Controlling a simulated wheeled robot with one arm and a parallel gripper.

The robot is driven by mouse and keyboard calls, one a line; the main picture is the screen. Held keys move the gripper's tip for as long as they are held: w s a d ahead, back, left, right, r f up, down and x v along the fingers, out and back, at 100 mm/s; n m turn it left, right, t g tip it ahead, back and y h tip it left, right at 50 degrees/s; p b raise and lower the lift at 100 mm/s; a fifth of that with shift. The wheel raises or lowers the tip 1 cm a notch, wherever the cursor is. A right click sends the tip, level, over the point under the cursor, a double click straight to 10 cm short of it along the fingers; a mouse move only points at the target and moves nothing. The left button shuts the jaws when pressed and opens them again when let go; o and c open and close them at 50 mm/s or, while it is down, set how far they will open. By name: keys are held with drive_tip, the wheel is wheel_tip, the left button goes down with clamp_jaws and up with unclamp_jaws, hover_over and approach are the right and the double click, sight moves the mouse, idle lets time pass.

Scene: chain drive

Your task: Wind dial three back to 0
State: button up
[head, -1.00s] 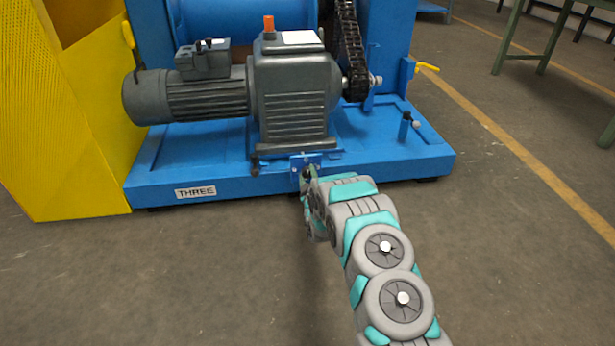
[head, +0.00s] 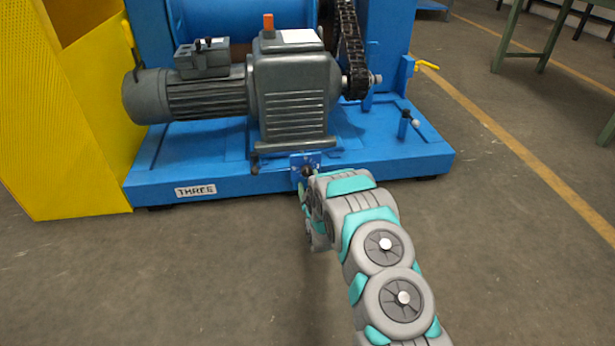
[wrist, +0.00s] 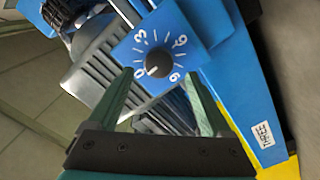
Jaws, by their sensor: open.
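Dial three is a black knob (wrist: 158,65) on a small blue plate with white marks and the numbers 0, 3, 6 and 9. A small pale mark on the knob appears to point towards the 0. My gripper (wrist: 157,77) is open, one finger on each side of the knob in the wrist view; I see no contact with it. In the head view the dial plate (head: 298,161) is on the front edge of the blue base, above the THREE label's level. There my gripper (head: 306,184) is at the plate and hides part of it.
The blue base (head: 230,178) carries a grey motor and gearbox (head: 292,95) behind the dial, with a chain (head: 352,50) at right. A THREE label (head: 196,191) is left of the dial. A yellow guard (head: 70,120) stands left. The floor in front is clear.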

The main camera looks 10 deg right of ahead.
drive_tip(key=shift+s+r, duration=0.15)
drive_tip(key=shift+s, duration=1.6)
drive_tip(key=s+d+r+m+g, duration=0.2)
drive_tip(key=s+r+m+g, duration=0.3)
drive_tip(key=s+r+g, duration=0.75)
drive_tip(key=s+a+r+m+g, duration=0.15)
drive_tip(key=s+r, duration=0.35)
drive_tip(key=s, duration=1.1)
drive_tip(key=s+r+m+g, duration=0.1)
drive_tip(key=s+r+g, duration=0.25)
drive_tip(key=s, duration=1.25)
drive_tip(key=s+r+m+g, duration=0.2)
drive_tip(key=s+r, duration=0.3)
drive_tip(key=s, duration=1.1)
wheel_tip(320, 180, up, 13)
drive_tip(key=p, duration=1.2)
drive_tip(key=shift+f+p, duration=0.2)
drive_tip(key=shift+p, duration=0.15)
